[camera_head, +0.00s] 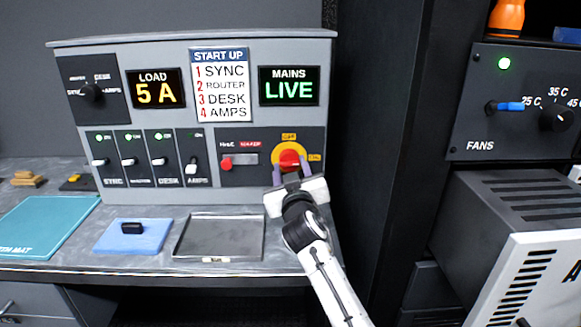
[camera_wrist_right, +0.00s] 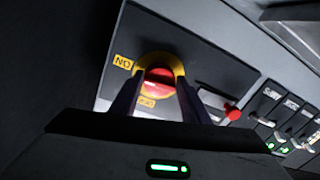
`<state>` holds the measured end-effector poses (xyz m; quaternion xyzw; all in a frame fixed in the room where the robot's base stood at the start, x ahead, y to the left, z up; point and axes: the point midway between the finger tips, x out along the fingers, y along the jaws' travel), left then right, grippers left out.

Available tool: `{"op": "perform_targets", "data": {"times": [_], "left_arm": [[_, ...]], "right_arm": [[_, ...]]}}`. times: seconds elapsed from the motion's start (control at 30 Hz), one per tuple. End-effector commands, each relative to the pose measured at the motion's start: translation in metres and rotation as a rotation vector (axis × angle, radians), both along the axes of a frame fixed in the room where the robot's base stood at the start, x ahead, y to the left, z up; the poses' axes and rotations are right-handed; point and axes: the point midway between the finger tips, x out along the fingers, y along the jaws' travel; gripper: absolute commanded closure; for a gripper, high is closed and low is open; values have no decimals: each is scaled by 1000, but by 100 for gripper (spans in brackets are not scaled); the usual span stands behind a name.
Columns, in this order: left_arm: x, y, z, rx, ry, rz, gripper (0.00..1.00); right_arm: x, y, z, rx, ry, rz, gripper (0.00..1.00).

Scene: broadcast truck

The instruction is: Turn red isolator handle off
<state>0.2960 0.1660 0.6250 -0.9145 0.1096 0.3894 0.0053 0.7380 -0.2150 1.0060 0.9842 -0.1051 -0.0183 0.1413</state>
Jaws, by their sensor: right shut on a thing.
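The red isolator handle (camera_head: 289,159) sits on a yellow round plate at the right of the console's lower panel. An OFF label (camera_head: 289,137) is above it and an ON label (camera_head: 315,157) to its right. The handle seems to lie roughly level, towards ON, but the fingers partly hide it. My right gripper (camera_head: 290,171) is shut on the handle, one finger on each side. The right wrist view also shows the red handle (camera_wrist_right: 158,79) between the fingers of my right gripper (camera_wrist_right: 159,92). My left gripper is not in view.
The mains display (camera_head: 289,86) reads LIVE in green; the load display (camera_head: 155,88) reads 5 A. A red slider (camera_head: 226,162) is left of the handle. An empty metal tray (camera_head: 219,238) and a blue pad (camera_head: 133,236) lie on the desk. A dark rack post (camera_head: 372,130) stands close right.

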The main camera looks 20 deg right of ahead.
Motion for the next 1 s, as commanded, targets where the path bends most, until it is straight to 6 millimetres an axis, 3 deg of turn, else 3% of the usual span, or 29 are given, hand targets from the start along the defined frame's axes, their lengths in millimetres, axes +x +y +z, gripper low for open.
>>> {"op": "perform_targets", "data": {"times": [1.0], "left_arm": [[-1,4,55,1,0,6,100]], "right_arm": [[0,-4,9,-892,253,-4,81]]}}
